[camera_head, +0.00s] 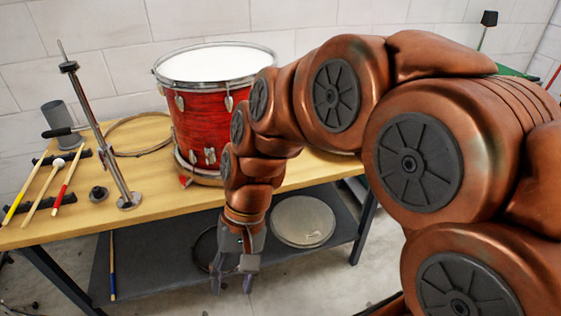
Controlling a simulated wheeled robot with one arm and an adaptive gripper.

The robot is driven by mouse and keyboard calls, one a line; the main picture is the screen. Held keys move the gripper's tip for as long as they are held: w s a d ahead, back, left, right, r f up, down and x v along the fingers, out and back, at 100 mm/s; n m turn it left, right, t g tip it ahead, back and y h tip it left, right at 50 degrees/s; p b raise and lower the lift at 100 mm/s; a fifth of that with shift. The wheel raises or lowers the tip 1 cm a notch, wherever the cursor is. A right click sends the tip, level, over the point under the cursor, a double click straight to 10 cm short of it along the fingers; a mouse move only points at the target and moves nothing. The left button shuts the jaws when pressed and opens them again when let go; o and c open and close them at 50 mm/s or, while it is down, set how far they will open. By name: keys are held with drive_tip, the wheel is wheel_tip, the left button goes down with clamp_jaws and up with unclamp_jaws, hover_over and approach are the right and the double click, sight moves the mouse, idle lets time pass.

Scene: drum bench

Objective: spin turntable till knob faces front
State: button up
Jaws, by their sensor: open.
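A red drum (200,125) with a white head and chrome rim stands upright on the wooden bench. Metal lugs show on its side, with a small metal fitting (208,155) low on the front. My gripper (232,286) points down in front of the bench edge, open and empty, apart from the drum and turntable.
A metal stand (100,125) rises at the bench's left, near drumsticks (68,180), a grey cylinder (57,120) and a hoop (117,150). The lower shelf (150,250) holds a round drumhead (303,220).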

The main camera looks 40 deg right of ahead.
drive_tip(key=w+f+m+t+y+b, duration=0.2)
drive_tip(key=w+m+y+b, duration=0.25)
drive_tip(key=w, duration=0.65)
drive_tip(key=w+d+f+m+t+y+b, duration=0.2)
drive_tip(key=w+d+m+t+y+b, duration=0.15)
drive_tip(key=w+d+m, duration=0.6)
drive_tip(key=w+d+f+m+t+h+b, duration=0.1)
drive_tip(key=w+d+f+m+t, duration=0.2)
drive_tip(key=d, duration=0.7)
drive_tip(key=w+d+f+m+t+h+b, duration=0.1)
drive_tip(key=d+m+t, duration=0.4)
drive_tip(key=d, duration=0.5)
drive_tip(key=w+d+f+m+t+h+b, duration=0.2)
drive_tip(key=w+d+f+m+t, duration=0.2)
drive_tip(key=d, duration=0.7)
drive_tip(key=shift+w+f+t, duration=0.25)
drive_tip(key=shift+w+f, duration=0.05)
drive_tip(key=shift+f, duration=0.05)
drive_tip(key=shift+w+d, duration=0.1)
drive_tip(key=shift+x, duration=3.7)
drive_tip(key=shift+c, duration=0.4)
clamp_jaws()
